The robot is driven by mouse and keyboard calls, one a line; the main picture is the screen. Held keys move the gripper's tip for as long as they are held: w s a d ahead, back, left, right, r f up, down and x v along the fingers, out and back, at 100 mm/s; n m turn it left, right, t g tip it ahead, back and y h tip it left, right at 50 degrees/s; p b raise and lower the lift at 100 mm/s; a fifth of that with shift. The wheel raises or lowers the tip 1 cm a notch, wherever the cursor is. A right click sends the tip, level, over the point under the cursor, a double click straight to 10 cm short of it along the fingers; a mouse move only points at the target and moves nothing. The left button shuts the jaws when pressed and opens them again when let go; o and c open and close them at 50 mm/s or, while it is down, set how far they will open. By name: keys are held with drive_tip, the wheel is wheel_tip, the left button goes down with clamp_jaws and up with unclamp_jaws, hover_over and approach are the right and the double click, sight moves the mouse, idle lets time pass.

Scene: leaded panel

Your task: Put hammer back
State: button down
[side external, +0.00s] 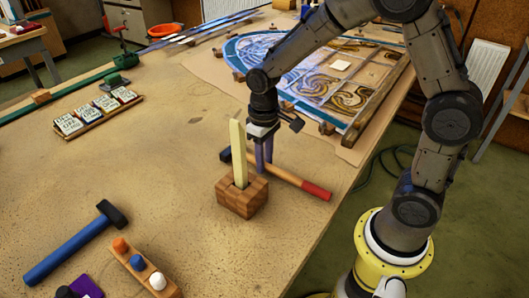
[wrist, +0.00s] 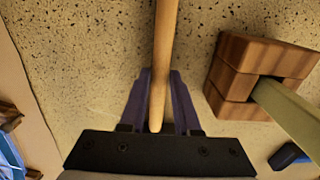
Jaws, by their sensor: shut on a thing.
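A hammer with a dark blue-black head (side external: 226,155), a wooden handle (side external: 288,178) and a red grip end (side external: 316,190) lies roughly level behind a wooden block. My gripper (side external: 264,158) points down with its purple fingers shut on the wooden handle. In the wrist view the handle (wrist: 165,55) runs between the two fingers (wrist: 157,105). I cannot tell whether the hammer touches the bench. A second hammer (side external: 70,247), with blue handle and dark head, lies on the bench at the front left.
The wooden block (side external: 242,199) holds an upright pale yellow stick (side external: 238,150) close beside my gripper. A wooden rack (side external: 148,272) with coloured pegs stands in front. A tile tray (side external: 98,112) is at the left. The leaded panel (side external: 340,75) lies behind. The bench's middle left is clear.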

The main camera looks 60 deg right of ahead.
drive_tip(key=shift+f, duration=0.1)
drive_tip(key=c, duration=0.5)
unclamp_jaws()
drive_tip(key=shift+c, duration=0.2)
wheel_tip(320, 180, up, 18)
drive_tip(key=s+t, duration=0.1)
drive_tip(key=s, duration=0.2)
drive_tip(key=s+f+t, duration=0.1)
drive_tip(key=s+t, duration=0.1)
drive_tip(key=s, duration=0.5)
drive_tip(key=s+d+f+t, duration=0.1)
drive_tip(key=s+t, duration=0.1)
drive_tip(key=s, duration=0.6)
drive_tip(key=shift+f+t, duration=0.4)
